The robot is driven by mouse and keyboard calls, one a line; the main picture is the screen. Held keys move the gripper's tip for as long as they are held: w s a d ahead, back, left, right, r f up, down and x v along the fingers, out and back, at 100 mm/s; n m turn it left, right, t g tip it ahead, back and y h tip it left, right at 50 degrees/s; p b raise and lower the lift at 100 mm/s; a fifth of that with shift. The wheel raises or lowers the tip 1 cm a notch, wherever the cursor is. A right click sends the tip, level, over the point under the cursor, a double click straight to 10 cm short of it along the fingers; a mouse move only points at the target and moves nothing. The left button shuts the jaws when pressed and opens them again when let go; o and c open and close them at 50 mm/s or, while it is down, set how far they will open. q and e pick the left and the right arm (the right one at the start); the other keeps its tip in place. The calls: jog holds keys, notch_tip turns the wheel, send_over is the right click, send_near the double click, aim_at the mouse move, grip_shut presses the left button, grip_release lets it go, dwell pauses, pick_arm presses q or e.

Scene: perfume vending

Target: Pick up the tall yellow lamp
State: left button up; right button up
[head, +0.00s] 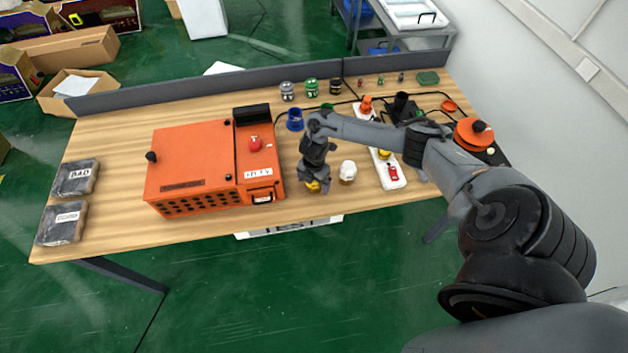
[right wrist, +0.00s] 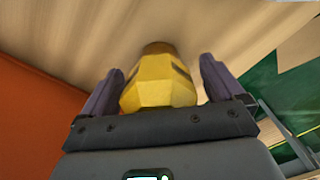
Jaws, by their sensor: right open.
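A yellow faceted object, which looks like the yellow lamp (right wrist: 160,80), fills the middle of the right wrist view. In the head view only a small yellow part of it (head: 313,186) shows under my right gripper (head: 316,184). My right gripper also shows in the right wrist view (right wrist: 158,90), with one finger on each side of the lamp. The fingers are open, with small gaps between them and the lamp. The lamp's far end is against the wooden surface. My left gripper is not in view.
An orange box (head: 190,165) stands close to the left of my right gripper. A white round object (head: 348,171) is just to its right, then a white strip (head: 392,176) with small items. A blue cup (head: 295,120) stands behind. The table's front edge is near.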

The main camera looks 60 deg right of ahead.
jog(key=shift+c, duration=0.4)
jog(key=c, duration=1.1)
jog(key=shift+r, duration=0.15)
jog(key=shift+r, duration=0.55)
notch_tip(320, 180, up, 3)
jog(key=shift+f, duration=0.15)
jog(key=shift+s+d+r+p, duration=0.2)
jog(key=shift+s+r, duration=0.95)
jog(key=shift+s, duration=0.8)
jog(key=shift+s+d+r+p, duration=0.15)
jog(key=shift+s+r, duration=0.95)
jog(key=shift+s, duration=0.8)
jog(key=shift+s+d+r+p, duration=0.1)
jog(key=shift+s+d+r, duration=0.1)
jog(key=shift+s+r, duration=1.35)
jog(key=shift+s+f, duration=0.4)
